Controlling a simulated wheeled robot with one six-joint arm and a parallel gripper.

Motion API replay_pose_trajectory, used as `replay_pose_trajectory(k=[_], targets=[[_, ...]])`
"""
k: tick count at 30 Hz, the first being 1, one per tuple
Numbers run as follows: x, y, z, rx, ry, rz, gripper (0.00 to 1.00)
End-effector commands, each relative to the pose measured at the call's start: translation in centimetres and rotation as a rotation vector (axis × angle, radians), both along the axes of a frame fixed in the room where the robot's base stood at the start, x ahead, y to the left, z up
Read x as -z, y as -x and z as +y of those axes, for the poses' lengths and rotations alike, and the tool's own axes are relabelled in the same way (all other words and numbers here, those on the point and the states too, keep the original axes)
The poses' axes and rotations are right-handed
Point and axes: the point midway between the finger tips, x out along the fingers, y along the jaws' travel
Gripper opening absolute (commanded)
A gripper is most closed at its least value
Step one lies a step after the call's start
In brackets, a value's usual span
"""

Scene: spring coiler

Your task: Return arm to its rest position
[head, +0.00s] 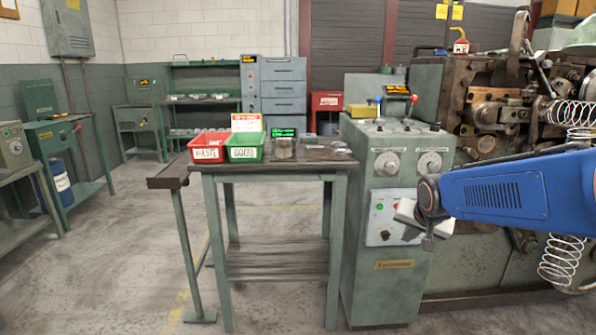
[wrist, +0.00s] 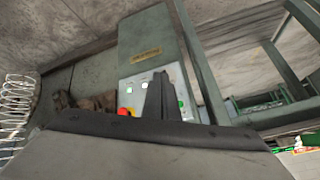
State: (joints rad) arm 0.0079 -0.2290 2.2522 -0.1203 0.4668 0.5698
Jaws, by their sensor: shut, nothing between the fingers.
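My blue arm (head: 510,190) reaches in from the right in the head view, in front of the coiling machine. My gripper (head: 428,243) hangs at its end, in front of the grey-green control cabinet (head: 385,285), partly covering the cabinet's button panel. In the wrist view my gripper (wrist: 160,92) shows as a dark upright shape, shut and empty, against the light button panel (wrist: 140,92). I cannot tell the exact gap between gripper and panel.
The work table (head: 270,168) left of the cabinet carries a red bin (head: 208,154), a green bin (head: 245,155) and small items. The coiling machine (head: 480,110) fills the right, with coiled springs (head: 562,260) hanging. Open floor (head: 120,260) lies left.

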Motion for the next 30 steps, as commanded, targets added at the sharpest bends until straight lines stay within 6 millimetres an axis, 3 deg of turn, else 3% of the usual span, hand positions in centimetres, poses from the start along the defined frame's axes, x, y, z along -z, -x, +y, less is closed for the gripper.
replay_pose_trajectory(k=[1,10,21,25,30], targets=[[-0.4,1.9,0.1,-0.018,0.013,0.010,0.00],[-0.4,12.9,0.5,-0.156,0.093,0.102,0.00],[1.8,25.6,1.4,-0.349,0.167,0.206,0.00],[2.7,28.6,1.6,-0.400,0.182,0.232,0.00],[3.4,30.3,1.8,-0.434,0.190,0.248,0.00]])
